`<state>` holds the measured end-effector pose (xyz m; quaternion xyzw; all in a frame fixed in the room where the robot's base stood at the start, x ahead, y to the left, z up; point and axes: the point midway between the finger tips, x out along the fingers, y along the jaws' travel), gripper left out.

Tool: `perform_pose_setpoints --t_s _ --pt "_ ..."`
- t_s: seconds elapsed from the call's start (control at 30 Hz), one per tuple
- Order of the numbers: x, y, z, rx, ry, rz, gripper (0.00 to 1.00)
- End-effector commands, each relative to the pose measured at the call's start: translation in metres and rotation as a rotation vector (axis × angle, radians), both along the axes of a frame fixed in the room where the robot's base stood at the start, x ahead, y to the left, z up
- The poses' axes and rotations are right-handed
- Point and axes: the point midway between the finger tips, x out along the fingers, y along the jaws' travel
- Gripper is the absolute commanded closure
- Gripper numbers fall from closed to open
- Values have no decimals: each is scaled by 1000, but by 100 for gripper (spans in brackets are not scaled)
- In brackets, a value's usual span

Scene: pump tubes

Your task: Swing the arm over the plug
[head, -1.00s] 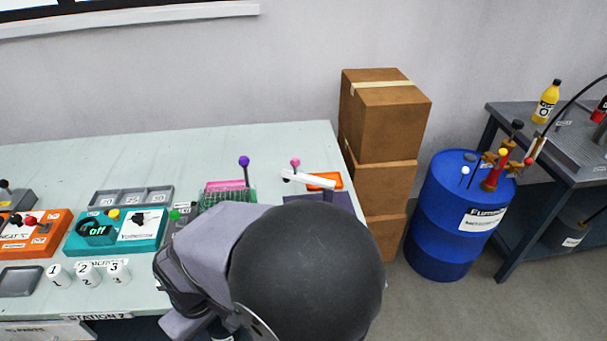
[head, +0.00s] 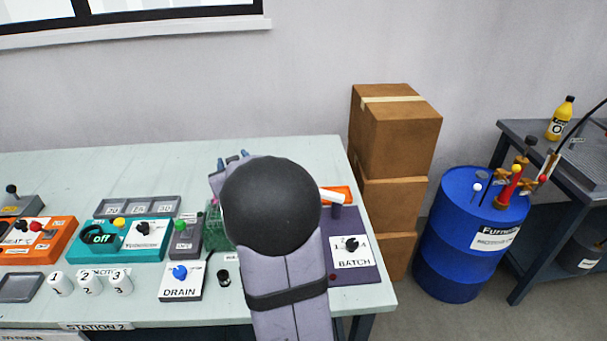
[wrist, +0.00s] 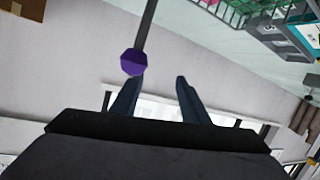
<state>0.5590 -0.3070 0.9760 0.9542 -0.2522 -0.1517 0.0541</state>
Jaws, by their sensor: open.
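A white bar (head: 333,195), the swing arm by its look, shows only its right end beside my arm, near a dark post on the purple BATCH base (head: 360,285). The rest of it is hidden behind my black arm joint. I cannot make out which part is the plug. My gripper (head: 233,157) is open at the back of the table, its blue fingertips just showing past my arm. In the wrist view, a purple ball on a grey rod (wrist: 133,62) is at the tip of the left finger. The open jaws (wrist: 160,80) hold nothing.
A green rack (head: 212,222) is partly hidden by my arm. An orange tray (head: 343,190) lies behind the BATCH base. The DRAIN box (head: 181,282) and a small black knob (head: 223,278) are in front. Stacked cartons (head: 395,140) stand past the table's right end.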

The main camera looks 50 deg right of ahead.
Motion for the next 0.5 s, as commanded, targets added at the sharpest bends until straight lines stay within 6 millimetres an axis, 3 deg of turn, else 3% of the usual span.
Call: perform_pose_setpoints --t_s 0.03,0.1,0.2,0.23,0.4,0.5 --pt "-8 -29 -4 -77 -43 -30 59" --pt "-18 -58 6 -187 -98 -59 59" --pt "-37 -92 21 -329 -163 -100 59" --pt "-46 -100 17 -360 -168 -112 59" --pt "-101 -123 -50 -353 -105 -188 59" --pt "-122 -128 -72 -342 -84 -215 59"
